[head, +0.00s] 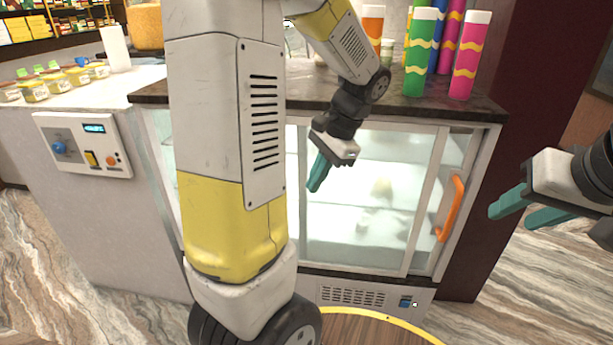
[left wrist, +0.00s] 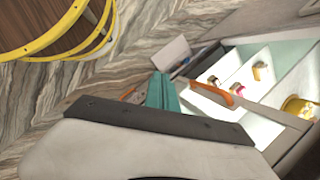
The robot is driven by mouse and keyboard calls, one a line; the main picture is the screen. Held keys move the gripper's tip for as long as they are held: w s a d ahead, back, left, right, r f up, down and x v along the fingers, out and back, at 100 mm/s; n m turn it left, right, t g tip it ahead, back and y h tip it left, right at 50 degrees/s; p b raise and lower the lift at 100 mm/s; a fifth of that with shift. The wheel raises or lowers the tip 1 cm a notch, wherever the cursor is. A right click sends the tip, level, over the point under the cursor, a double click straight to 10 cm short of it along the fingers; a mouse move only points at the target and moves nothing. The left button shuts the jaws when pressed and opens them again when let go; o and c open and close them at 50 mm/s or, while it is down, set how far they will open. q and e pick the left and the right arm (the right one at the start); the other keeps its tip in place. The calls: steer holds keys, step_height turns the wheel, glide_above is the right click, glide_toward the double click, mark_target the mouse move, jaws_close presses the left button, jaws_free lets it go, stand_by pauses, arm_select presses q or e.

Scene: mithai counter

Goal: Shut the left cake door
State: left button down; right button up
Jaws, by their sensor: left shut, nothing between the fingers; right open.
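The cake cabinet (head: 365,275) stands under the counter, with framed glass doors and lit shelves. A glass panel (head: 350,235) fills the middle of its front; an orange handle (head: 451,208) stands upright at its right end. The left part of the front is mostly hidden behind my left arm, so I cannot tell how far the left door stands open. My left gripper (head: 316,178) is shut and empty in front of the glass, left of the handle. In the left wrist view its fingers (left wrist: 162,92) are beside an orange handle (left wrist: 228,96). My right gripper (head: 515,208) is open and empty, right of the cabinet.
Colourful tubes (head: 420,52) stand on the counter above the cabinet. Several small jars (head: 34,91) stand at the left, above a control panel (head: 84,145). A yellow-rimmed round wooden piece (left wrist: 40,28) shows in the left wrist view. Floor at the right is clear.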

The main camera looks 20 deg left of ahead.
arm_select(q)
steer(key=w+a+f+m+y, duration=0.2)
steer(key=w+f+m+y, duration=0.9)
steer(key=w+f+y, duration=0.4)
steer(key=a+h, duration=0.1)
steer(key=a, duration=1.2)
steer(key=shift+w+a+t, duration=0.4)
steer(key=s+a, duration=0.3)
steer(key=a, duration=1)
steer(key=s+a, duration=0.3)
steer(key=a, duration=1)
steer(key=s+a, duration=0.3)
steer(key=a, duration=1.1)
steer(key=shift+s, duration=0.3)
